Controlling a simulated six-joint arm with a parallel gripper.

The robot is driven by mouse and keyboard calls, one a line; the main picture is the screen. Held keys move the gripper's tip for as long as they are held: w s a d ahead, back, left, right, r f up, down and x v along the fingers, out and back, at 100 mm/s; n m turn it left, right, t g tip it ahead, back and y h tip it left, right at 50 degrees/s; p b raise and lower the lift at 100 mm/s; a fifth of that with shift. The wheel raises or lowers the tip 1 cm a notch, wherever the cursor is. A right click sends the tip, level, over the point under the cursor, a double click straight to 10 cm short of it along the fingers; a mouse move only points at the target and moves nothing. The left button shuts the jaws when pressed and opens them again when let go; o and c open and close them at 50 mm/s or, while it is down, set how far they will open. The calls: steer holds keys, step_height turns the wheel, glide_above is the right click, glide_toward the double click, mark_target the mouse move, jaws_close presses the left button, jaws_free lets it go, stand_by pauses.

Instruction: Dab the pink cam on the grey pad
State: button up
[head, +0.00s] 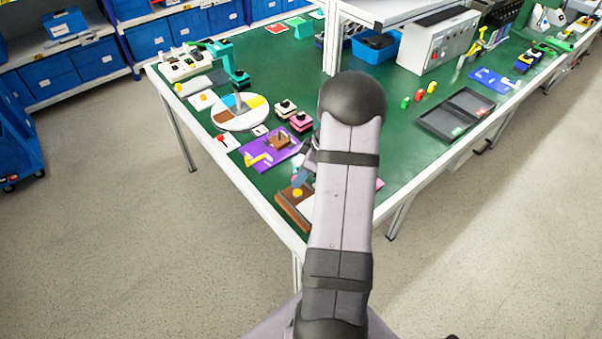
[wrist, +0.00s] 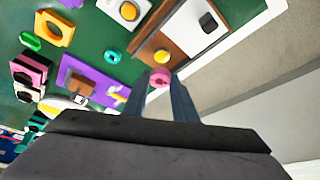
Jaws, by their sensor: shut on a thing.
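My gripper (wrist: 161,84) is shut on a small pink round piece, the pink cam (wrist: 160,75), at its fingertips in the wrist view. The cam is in front of a brown board (wrist: 176,42) with a yellow round spot (wrist: 162,57). I cannot tell whether it touches the board. A white panel beside the board bears a dark grey rounded patch (wrist: 208,22), which may be the grey pad; the cam is apart from it. In the head view my gripper (head: 301,179) shows partly behind my arm, just above the brown board (head: 288,204), and the cam cannot be made out.
A purple plate (head: 283,153) with a yellow part lies close behind the board. A colored disc (head: 240,117) with a post and pink-and-black blocks (head: 300,121) stand farther back. A dark tray (head: 456,113) lies to the right. Green table surface (head: 400,150) is clear right of my arm.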

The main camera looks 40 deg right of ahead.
steer(key=shift+f+b, duration=0.85)
steer(key=shift+f, duration=1.15)
steer(key=shift+f+b, duration=0.6)
steer(key=shift+b, duration=0.1)
steer(key=shift+r, duration=0.15)
stand_by(0.3)
steer(key=shift+r+p, duration=1.6)
steer(key=shift+r, duration=1.8)
steer(key=shift+d+f, duration=0.1)
